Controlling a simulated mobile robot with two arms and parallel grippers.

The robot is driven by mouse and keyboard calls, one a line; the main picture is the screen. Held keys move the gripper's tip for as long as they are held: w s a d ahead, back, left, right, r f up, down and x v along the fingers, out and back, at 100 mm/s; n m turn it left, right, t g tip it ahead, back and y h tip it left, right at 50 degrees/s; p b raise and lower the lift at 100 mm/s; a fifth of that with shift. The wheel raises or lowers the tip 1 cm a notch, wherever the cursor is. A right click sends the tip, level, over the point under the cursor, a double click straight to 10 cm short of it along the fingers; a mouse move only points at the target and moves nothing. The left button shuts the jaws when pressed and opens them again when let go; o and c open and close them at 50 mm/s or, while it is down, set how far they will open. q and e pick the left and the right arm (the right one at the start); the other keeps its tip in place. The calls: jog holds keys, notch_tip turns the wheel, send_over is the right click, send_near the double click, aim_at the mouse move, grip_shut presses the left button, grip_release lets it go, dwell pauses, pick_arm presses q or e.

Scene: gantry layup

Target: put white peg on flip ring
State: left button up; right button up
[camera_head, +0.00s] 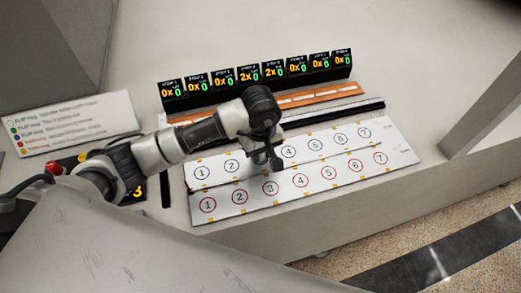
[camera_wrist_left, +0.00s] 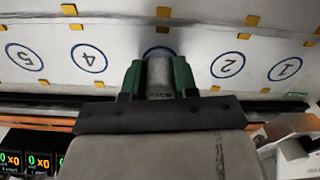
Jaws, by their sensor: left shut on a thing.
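My left gripper (camera_head: 275,162) reaches down over the blue-ring row of the white board, at the place between rings 2 and 4. In the left wrist view its green fingers (camera_wrist_left: 159,78) are shut on a pale grey-white cylinder, the white peg (camera_wrist_left: 160,74). A blue ring (camera_wrist_left: 158,51) shows partly behind the peg's end; its number is hidden. I cannot tell whether the peg touches the board. No ring on the board is readably marked as the flip ring. My right gripper is not in view.
The board has a blue-ring row and a red-ring row (camera_head: 270,188), both numbered. Behind it stand an orange strip (camera_head: 318,97) and a row of black counter displays (camera_head: 248,75). A legend sign (camera_head: 70,124) mentioning "FLIP ring" lies at left. A pale post (camera_head: 490,115) rises at right.

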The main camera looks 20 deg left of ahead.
pick_arm(q)
jog(key=o, duration=0.9)
jog(key=shift+r, duration=0.1)
notch_tip(320, 180, up, 11)
jog(key=b, duration=0.2)
jog(key=shift+b, duration=0.4)
jog(key=shift+r, duration=0.55)
